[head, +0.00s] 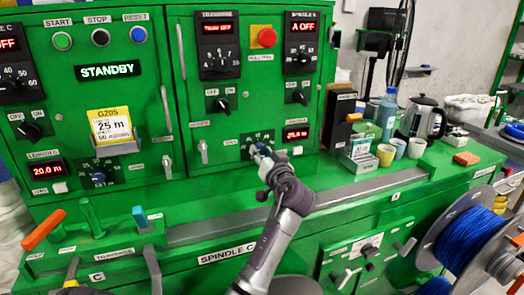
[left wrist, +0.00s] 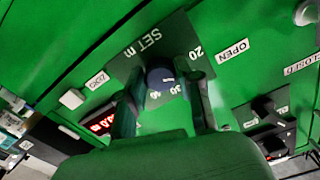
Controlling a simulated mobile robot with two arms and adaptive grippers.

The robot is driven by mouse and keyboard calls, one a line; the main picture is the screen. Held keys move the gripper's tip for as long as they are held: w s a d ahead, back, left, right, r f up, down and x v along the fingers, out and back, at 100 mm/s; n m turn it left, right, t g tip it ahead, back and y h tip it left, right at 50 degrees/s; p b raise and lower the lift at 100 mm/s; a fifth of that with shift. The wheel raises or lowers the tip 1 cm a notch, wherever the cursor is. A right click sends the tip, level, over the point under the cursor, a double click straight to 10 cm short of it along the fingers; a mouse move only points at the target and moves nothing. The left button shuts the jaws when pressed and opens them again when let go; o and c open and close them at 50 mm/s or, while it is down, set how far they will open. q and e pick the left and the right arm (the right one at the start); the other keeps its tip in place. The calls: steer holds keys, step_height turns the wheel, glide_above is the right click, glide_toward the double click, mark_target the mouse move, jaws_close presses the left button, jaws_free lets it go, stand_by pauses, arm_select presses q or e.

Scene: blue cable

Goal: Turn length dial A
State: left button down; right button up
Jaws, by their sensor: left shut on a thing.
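My right gripper is not in view.
A yellow card (head: 111,127) reading "25 m" sits in a holder on the left panel. Another length dial (head: 99,172) is below it. Cups (head: 386,155), a bottle (head: 387,112) and a kettle (head: 424,118) stand on the ledge at right. A blue cable spool (head: 466,238) is at the lower right.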

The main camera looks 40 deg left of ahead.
arm_select(q)
steer(key=shift+r+m+p, duration=0.1)
steer(key=shift+m+p, duration=0.95)
steer(key=shift+m, duration=1.05)
steer(key=c, duration=0.8)
jaws_free()
steer(key=shift+d, duration=0.1)
steer(key=v, duration=1.2)
